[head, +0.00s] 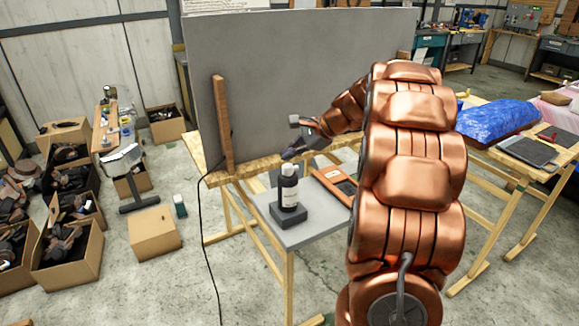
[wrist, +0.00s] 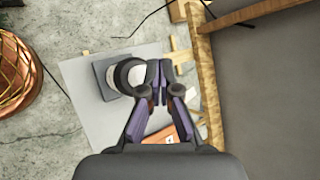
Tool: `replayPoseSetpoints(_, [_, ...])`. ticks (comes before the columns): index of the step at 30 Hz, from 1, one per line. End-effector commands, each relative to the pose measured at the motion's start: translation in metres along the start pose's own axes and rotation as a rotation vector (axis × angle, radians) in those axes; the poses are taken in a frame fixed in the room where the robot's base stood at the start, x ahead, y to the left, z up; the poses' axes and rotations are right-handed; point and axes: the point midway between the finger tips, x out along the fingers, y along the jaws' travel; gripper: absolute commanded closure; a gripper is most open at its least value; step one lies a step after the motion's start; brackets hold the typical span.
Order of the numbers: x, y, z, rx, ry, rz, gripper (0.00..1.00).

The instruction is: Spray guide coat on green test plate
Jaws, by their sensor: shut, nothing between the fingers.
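A black spray can (head: 289,190) with a white label and pale cap stands upright on a dark block (head: 291,217) on a small grey side table (head: 318,232). In the wrist view the can (wrist: 127,75) is seen from above, just left of my fingertips. My gripper (head: 289,154) is close above the can's top in the head view. In the wrist view its fingers (wrist: 160,68) are together with nothing between them. I cannot tell whether they touch the can. I cannot make out a green test plate in either view.
A large grey panel (head: 300,75) stands upright on a wooden trestle behind the side table. An orange-brown framed item (head: 338,182) lies beside the can. A black cable hangs at the left. Cardboard boxes (head: 154,234) stand on the floor at left.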

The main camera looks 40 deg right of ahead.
Motion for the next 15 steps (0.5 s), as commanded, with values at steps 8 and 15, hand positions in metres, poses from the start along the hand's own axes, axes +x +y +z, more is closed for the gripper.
replayPoseSetpoints(8, [-0.0004,-0.0003,0.0005,0.000,-0.001,0.000,1.00])
replayPoseSetpoints(15, [-0.0080,-0.0063,0.0065,-0.001,-0.001,-0.001,1.00])
